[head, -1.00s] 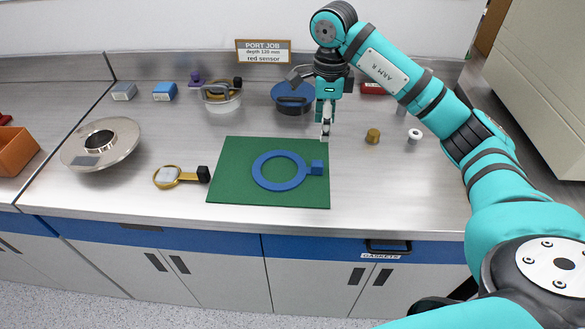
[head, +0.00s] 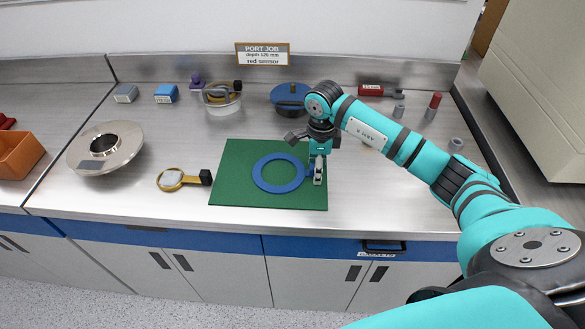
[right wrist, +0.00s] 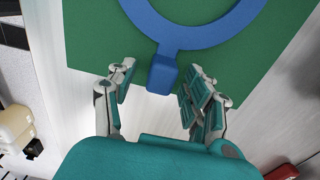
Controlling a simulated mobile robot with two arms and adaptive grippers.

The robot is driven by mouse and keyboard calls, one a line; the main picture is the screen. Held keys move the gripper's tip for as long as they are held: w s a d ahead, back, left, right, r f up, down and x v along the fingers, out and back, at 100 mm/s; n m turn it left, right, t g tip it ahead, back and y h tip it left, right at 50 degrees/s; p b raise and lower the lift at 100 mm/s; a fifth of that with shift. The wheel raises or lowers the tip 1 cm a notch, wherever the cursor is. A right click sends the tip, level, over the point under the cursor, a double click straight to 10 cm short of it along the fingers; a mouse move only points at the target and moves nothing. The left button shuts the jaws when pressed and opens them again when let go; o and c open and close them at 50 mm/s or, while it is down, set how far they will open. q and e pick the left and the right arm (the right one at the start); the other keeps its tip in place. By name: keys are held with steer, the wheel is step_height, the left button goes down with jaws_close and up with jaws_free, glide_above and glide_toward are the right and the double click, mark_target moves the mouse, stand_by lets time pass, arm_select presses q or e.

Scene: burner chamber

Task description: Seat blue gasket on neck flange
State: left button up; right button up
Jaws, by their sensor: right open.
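The blue gasket (head: 277,187) is a flat ring with a block-shaped tab, lying on the green mat (head: 230,192). The neck flange (head: 124,155) is a silver disc with a raised hole in its middle, on the counter at the left. My right gripper (head: 318,178) is over the mat's right side, at the gasket's tab, partly hiding it. In the right wrist view the tab (right wrist: 162,74) shows between the open fingers of my right gripper (right wrist: 160,84), with space on both sides. My left gripper is not in view.
A yellow ring with a black block (head: 171,180) lies between flange and mat. An orange bin (head: 18,155) is at the far left. A clear tub (head: 222,104), a dark blue round container (head: 290,97) and small blocks stand along the back. Small cylinders stand at the right.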

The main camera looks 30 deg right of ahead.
jaws_close()
stand_by(0.3)
steer(key=shift+r+b, duration=0.4)
steer(key=shift+r, duration=0.15)
step_height(320, 180, up, 2)
steer(key=shift+w+r+b, duration=0.1)
steer(key=shift+b, duration=0.5)
steer(key=s+a+b, duration=0.1)
steer(key=s+a, duration=0.2)
steer(key=a, duration=0.1)
steer(key=s+a+r+b, duration=0.1)
steer(key=s+a, duration=0.3)
steer(key=s+a+b, duration=0.2)
steer(key=s+a, duration=0.1)
steer(key=a, duration=0.1)
steer(key=shift+s+a+r, duration=0.15)
steer(key=shift+s+r, duration=0.15)
steer(key=shift+r, duration=0.05)
steer(key=c, duration=0.6)
jaws_free()
jaws_close()
